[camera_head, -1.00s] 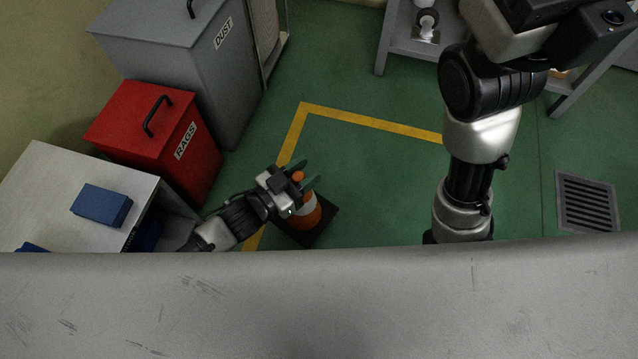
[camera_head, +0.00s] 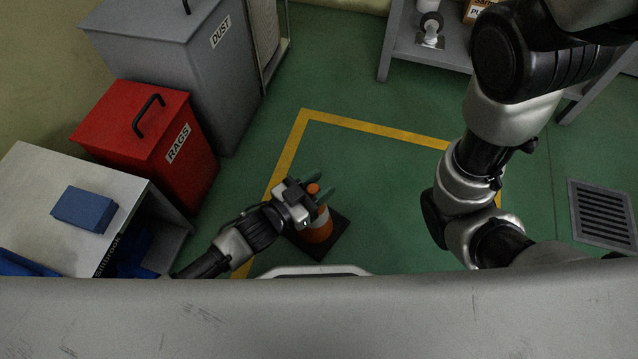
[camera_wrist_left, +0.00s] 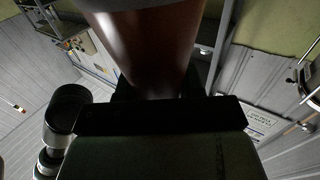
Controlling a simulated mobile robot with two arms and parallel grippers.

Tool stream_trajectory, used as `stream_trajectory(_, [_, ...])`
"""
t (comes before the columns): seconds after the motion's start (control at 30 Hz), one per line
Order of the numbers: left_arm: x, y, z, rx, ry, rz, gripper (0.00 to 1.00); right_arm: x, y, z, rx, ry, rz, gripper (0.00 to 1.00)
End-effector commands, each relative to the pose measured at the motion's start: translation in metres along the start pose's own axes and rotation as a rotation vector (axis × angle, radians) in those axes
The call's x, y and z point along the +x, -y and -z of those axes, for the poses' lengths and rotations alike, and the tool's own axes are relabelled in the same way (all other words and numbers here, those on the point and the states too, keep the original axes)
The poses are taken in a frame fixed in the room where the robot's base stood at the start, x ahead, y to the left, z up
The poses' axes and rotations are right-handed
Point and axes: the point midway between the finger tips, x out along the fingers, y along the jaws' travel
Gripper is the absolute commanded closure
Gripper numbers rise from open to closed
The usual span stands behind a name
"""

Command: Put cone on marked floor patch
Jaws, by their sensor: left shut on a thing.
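The orange cone (camera_head: 319,234) with a white band and dark square base is in the middle of the head view. My left gripper (camera_head: 322,191) is shut on its upper part, with green fingers around the tip. The cone looks upright. It appears within the yellow-outlined floor patch (camera_head: 370,170), near the left line; I cannot tell whether its base touches the floor. In the left wrist view the cone (camera_wrist_left: 150,45) fills the top centre, close to the dark gripper parts. The patch's near side is hidden by my own body. My right gripper is out of view.
A red RAGS bin (camera_head: 150,130) and grey DUST bin (camera_head: 195,60) stand at left. A pale table (camera_head: 40,175) holds a blue box (camera_head: 84,210). A grey shelf (camera_head: 420,55) is at the back, a floor grate (camera_head: 603,215) at right. The patch's middle is clear.

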Motion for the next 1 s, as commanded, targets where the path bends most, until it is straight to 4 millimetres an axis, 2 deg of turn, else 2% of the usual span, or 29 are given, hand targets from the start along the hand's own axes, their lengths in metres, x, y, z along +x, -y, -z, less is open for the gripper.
stream_trajectory(0.03, [0.0, 0.0, -0.002, 0.0, -0.002, 0.0, 1.0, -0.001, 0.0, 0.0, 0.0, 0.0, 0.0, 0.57])
stream_trajectory(0.07, [0.0, 0.0, -0.003, -0.001, 0.001, 0.0, 0.61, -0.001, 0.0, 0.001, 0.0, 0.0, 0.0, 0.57])
stream_trajectory(0.23, [0.0, 0.0, -0.002, 0.0, 0.001, 0.0, 0.36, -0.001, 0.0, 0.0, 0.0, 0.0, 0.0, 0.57])
stream_trajectory(0.57, [0.0, 0.0, 0.003, 0.0, 0.0, 0.0, 0.36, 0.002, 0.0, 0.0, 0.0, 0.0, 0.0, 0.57])
stream_trajectory(0.77, [-0.032, 0.0, 0.005, -0.001, 0.006, 0.002, 0.36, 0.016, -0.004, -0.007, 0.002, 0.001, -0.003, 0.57])
stream_trajectory(0.87, [-0.055, 0.0, 0.005, -0.003, 0.007, 0.001, 0.36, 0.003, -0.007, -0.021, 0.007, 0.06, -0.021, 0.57])
stream_trajectory(1.0, [-0.084, 0.0, 0.004, -0.001, 0.006, 0.001, 0.36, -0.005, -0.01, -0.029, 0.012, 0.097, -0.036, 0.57])
